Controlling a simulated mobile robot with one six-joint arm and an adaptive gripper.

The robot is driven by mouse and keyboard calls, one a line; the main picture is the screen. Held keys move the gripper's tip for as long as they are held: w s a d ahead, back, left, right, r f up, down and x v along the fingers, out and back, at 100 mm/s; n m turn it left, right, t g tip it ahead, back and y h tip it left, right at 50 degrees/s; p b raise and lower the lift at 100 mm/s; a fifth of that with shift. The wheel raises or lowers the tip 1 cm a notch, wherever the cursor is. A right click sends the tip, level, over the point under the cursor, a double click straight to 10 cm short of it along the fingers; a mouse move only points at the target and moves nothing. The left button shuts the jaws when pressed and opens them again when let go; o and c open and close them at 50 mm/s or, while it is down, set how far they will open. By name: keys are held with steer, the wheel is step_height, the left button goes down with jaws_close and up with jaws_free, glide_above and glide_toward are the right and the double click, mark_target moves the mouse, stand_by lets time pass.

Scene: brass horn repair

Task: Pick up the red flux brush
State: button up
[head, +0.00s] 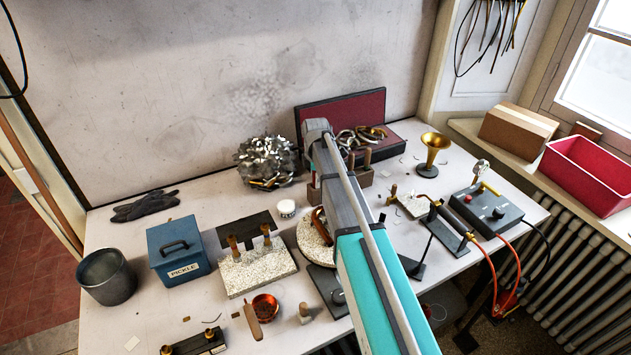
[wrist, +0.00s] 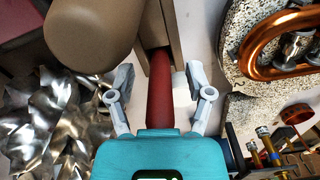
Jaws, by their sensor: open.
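In the wrist view, a red rod-like handle (wrist: 161,90), which looks like the red flux brush, lies between the two fingers of my gripper (wrist: 160,76). The fingers are open, with a gap visible on each side of the handle. The handle's upper end meets a brown block (wrist: 172,25); its lower end is hidden by the teal gripper body. I cannot tell how deep it sits between the fingers. In the head view my arm hides the gripper and the red brush. Brown handles stand in a wooden block (head: 361,183) behind the arm.
A large rounded brown handle (wrist: 90,25) is close beside the left finger. A shiny metal heap (wrist: 55,125) lies left, also in the head view (head: 267,163). A speckled disc (wrist: 232,50) with a copper ring (wrist: 262,45) is right. A white jar (head: 287,208) stands nearby.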

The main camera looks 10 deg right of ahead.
steer(key=shift+c, duration=0.3)
jaws_close()
steer(key=shift+r, duration=0.15)
step_height(320, 180, up, 10)
steer(key=p, duration=1)
steer(key=shift+a, duration=0.15)
stand_by(0.6)
steer(key=s+a, duration=0.4)
steer(key=a, duration=0.6)
steer(key=shift+a, duration=0.2)
